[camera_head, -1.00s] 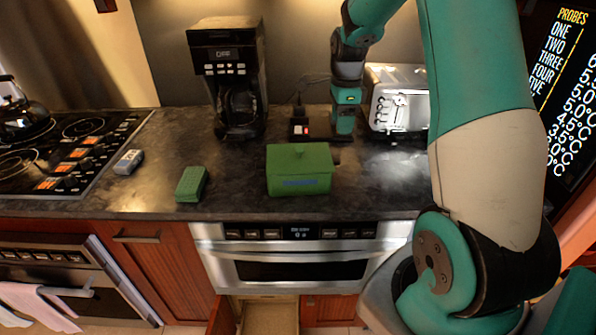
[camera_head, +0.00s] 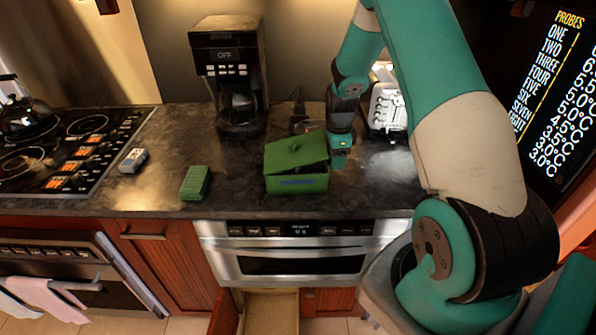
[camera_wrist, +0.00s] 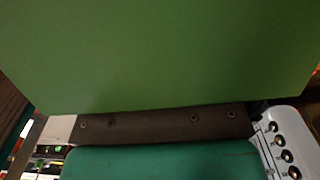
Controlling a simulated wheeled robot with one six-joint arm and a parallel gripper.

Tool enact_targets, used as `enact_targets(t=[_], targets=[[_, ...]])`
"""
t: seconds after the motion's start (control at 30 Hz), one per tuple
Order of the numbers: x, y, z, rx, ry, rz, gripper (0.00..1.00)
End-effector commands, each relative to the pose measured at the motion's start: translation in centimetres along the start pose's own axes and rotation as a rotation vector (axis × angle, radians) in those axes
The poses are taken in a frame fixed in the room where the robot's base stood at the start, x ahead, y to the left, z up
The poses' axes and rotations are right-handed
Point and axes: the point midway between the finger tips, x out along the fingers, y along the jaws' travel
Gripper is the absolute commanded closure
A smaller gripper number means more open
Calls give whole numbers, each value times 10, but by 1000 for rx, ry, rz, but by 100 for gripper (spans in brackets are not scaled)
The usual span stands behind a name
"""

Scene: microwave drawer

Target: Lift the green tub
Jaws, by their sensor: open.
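The green tub (camera_head: 297,184) stands on the dark counter near its front edge, above the built-in oven. In the wrist view a plain green surface (camera_wrist: 160,55) fills the upper part, very close to the camera. The fingertips cannot be made out there. Nothing shows as held.
A green block (camera_head: 196,183) and a small grey object (camera_head: 133,160) lie left of the tub. A coffee maker (camera_head: 232,75) stands behind and a toaster (camera_head: 388,108) behind right. The stove (camera_head: 65,160) is at left. A drawer (camera_head: 268,308) is open below the oven.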

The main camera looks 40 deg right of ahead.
Motion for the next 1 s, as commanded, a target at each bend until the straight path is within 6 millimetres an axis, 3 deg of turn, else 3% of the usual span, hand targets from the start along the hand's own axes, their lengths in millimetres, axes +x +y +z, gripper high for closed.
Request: enact_targets(t=[0.07, 0.1, 0.33, 0.77, 0.87, 1.0], targets=[[-1, 0, -1, 1, 0, -1, 45], [-1, 0, -1, 1, 0, -1, 49], [-2, -1, -1, 2, 0, -2, 100], [-8, -2, -1, 2, 0, -4, 100], [-16, -2, -1, 2, 0, -7, 100], [-42, -3, -1, 2, -1, -11, 100]])
